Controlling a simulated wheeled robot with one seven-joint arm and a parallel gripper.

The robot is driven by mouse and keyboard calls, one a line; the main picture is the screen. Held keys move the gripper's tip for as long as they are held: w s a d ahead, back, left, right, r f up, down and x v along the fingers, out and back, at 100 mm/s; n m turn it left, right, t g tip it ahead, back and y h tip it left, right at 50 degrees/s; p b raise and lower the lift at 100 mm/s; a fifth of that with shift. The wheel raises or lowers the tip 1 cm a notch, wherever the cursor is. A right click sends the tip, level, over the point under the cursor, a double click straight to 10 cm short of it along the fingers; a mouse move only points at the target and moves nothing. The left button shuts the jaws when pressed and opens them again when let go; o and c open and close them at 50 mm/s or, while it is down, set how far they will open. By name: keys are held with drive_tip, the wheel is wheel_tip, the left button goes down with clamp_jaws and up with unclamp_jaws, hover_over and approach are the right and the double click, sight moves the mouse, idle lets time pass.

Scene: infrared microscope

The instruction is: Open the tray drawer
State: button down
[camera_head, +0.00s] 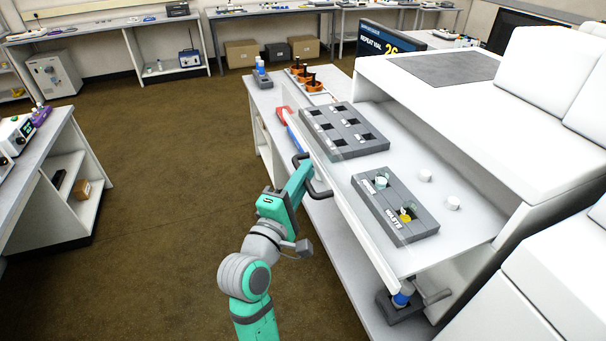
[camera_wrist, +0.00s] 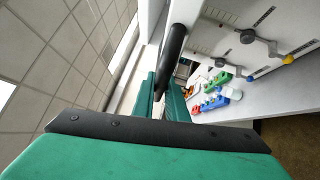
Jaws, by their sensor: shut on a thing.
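The tray drawer (camera_head: 462,238) is a wide white tray standing out from under the white microscope body (camera_head: 545,75). A black bar handle (camera_head: 321,190) is on its long front panel. My green gripper (camera_head: 306,171) reaches the handle from the front left and is shut on it. In the wrist view the dark handle (camera_wrist: 173,52) runs down between my green fingers (camera_wrist: 163,98). The exact contact is partly hidden by the fingers.
A grey stand (camera_head: 404,304) is below the tray's near corner. Brown floor is open to the left.

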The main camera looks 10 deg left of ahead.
drive_tip(key=c, duration=2)
unclamp_jaws()
drive_tip(key=shift+c, duration=0.2)
drive_tip(key=shift+s, duration=0.1)
drive_tip(key=v, duration=1)
drive_tip(key=shift+s, duration=0.3)
drive_tip(key=shift+a, duration=0.1)
